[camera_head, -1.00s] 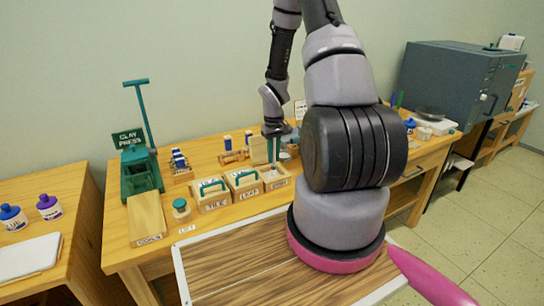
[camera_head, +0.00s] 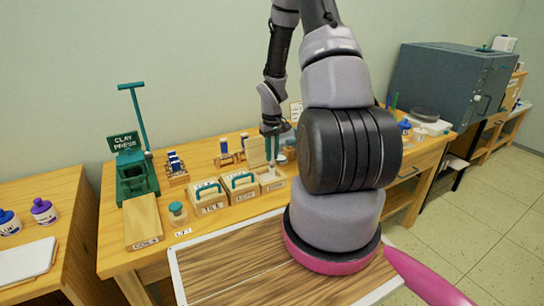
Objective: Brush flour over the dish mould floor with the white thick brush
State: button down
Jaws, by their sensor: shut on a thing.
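My gripper (camera_head: 272,151) points down over the wooden bench, its two slim teal fingers close together. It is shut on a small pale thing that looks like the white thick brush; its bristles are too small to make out. The dish mould (camera_head: 270,184) is the open wooden box at the right end of the row of moulds. Its lid (camera_head: 255,151) stands up at the back. My fingers are just above the box; I cannot tell if the brush touches its floor. The floor is mostly hidden, and I cannot make out flour.
Closed moulds marked tile (camera_head: 209,197) and leaf (camera_head: 242,188), with teal handles, stand left of it. My arm hides part of the bench on the right.

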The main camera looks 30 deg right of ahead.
jog(key=shift+r, duration=0.15)
jog(key=shift+r, duration=3.95)
jog(key=shift+a, duration=0.1)
